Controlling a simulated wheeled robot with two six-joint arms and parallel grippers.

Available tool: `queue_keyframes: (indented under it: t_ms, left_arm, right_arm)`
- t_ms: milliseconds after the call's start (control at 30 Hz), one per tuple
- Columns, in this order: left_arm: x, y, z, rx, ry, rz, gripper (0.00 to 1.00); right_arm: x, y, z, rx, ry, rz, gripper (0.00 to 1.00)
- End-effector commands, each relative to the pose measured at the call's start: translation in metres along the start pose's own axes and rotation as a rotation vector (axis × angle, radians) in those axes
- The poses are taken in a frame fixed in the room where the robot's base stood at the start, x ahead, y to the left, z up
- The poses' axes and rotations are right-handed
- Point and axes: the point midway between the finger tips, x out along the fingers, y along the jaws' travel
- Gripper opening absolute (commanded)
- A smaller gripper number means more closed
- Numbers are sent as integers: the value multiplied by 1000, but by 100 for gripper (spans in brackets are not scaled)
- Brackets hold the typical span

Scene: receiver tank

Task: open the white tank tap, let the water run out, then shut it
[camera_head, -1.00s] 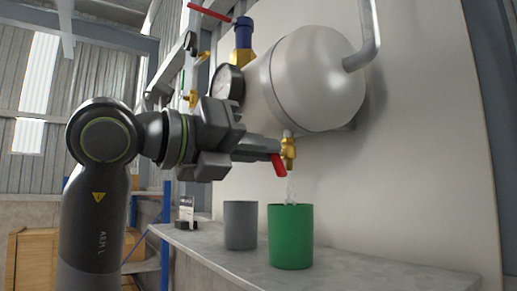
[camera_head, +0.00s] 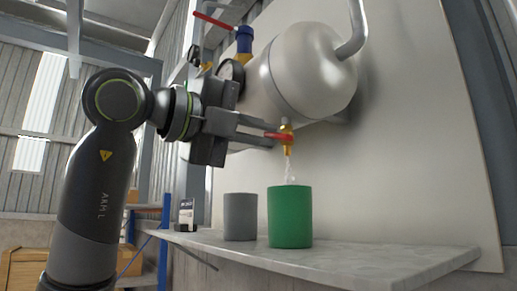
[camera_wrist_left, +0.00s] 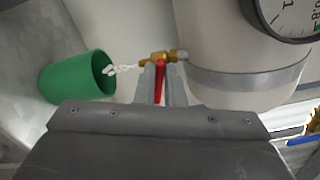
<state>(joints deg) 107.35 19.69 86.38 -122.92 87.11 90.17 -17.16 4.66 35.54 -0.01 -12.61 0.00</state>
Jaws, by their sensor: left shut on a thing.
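The white tank (camera_head: 312,75) hangs on the wall panel with a brass tap (camera_head: 287,128) under its right end. The tap's red lever (camera_head: 279,137) lies about level, pointing left. My left gripper (camera_head: 266,136) is shut on the lever. In the left wrist view the red lever (camera_wrist_left: 158,84) lies between the fingers, below the brass tap body (camera_wrist_left: 157,60). Water (camera_head: 288,165) runs from the spout into the green cup (camera_head: 290,217). The water level inside the cup is hidden. My right gripper is out of view.
A grey cup (camera_head: 240,217) stands left of the green cup on the grey shelf (camera_head: 370,258). A small dark device (camera_head: 186,214) stands farther left. A pressure gauge (camera_wrist_left: 287,15) and a blue valve with a red handle (camera_head: 215,20) are near the tank. The shelf's right part is clear.

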Motion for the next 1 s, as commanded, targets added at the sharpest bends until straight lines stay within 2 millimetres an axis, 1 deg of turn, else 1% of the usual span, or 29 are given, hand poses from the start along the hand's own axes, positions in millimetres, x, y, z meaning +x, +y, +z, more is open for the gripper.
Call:
queue_keyframes:
  t_ms: [33, 100, 400, 633, 1000]
  left_arm:
    - [0, 4, -1, -39, 0, 1, 0]
    - [0, 3, -1, -95, -1, 0, 0]
    - [0, 2, 0, -272, 0, 1, 0]
    - [0, 1, 0, -336, 0, 1, 0]
    - [0, 1, 0, -352, 0, 1, 0]
  right_arm:
    - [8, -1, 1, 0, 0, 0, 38]
    - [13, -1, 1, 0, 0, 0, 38]
    - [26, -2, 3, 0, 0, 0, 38]
    - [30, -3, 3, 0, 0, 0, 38]
    - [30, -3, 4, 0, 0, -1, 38]
